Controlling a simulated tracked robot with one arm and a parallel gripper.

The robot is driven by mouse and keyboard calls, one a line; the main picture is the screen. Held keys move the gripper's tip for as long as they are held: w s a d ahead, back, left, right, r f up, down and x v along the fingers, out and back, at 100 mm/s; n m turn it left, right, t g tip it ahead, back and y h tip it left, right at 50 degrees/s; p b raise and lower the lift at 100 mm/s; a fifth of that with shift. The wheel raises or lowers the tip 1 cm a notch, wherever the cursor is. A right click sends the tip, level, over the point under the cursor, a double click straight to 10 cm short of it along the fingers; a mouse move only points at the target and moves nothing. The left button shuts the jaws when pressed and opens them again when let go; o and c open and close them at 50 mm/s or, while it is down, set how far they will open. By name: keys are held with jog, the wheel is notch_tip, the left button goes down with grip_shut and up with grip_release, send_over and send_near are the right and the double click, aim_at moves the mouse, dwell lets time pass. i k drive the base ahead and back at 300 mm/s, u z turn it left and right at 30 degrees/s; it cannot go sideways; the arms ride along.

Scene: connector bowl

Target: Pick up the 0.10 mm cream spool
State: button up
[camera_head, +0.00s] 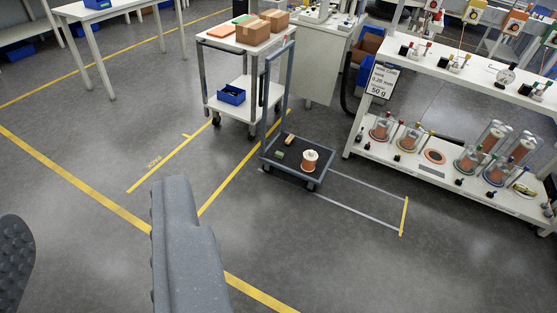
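My gripper (95,235) is in the lower left, its two grey fingers wide apart with nothing between them. A pale spool with copper-coloured winding (310,161) stands upright on the dark platform trolley (293,176), well ahead and to the right. More copper-coloured spools, several under clear covers, stand on the lower shelf of the white rack at right, among them one at the left (381,128) and a tall one (494,134). No size marking on any spool is readable, so I cannot tell which one is 0.10 mm cream. My gripper is far from all of them.
A sign (382,80) on the white rack (447,164) shows "50 g". A white cart (229,45) carries cardboard boxes (253,31) and a blue bin (231,94). A white table (95,12) stands upper left. The grey floor with yellow lines is clear ahead.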

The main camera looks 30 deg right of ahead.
aim_at(309, 161)
jog(key=u, duration=0.1)
jog(key=i, duration=2.95)
jog(key=z, duration=2.35)
jog(key=i, duration=1)
jog(key=u, duration=0.1)
